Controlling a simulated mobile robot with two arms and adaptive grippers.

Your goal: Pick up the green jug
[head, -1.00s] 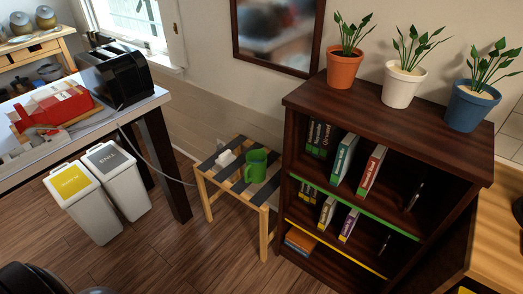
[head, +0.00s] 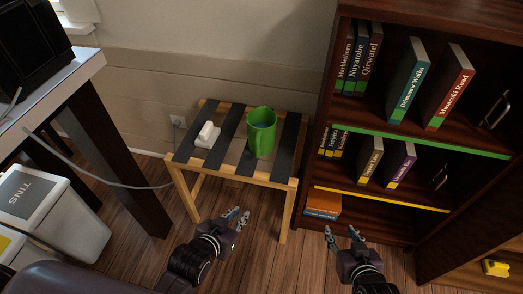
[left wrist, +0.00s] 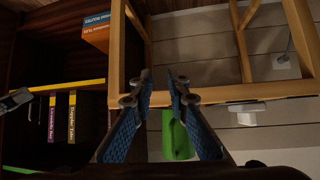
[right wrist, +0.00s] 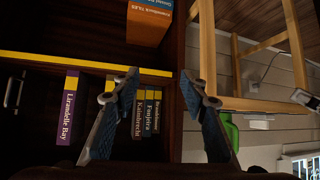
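The green jug (head: 261,131) stands upright on a small slatted stool (head: 236,155) with dark and light slats. Part of the jug also shows in the left wrist view (left wrist: 178,136), beyond the fingers, and a sliver in the right wrist view (right wrist: 229,132). My left gripper (head: 237,217) is open and empty, low in front of the stool and short of the jug. My right gripper (head: 342,235) is open and empty, in front of the bookshelf, to the right of the stool.
A white object (head: 207,135) lies on the stool left of the jug. A dark bookshelf (head: 420,135) stands close on the right. A table with dark legs (head: 118,155) and white bins (head: 55,215) stand on the left. Bare floor lies in front of the stool.

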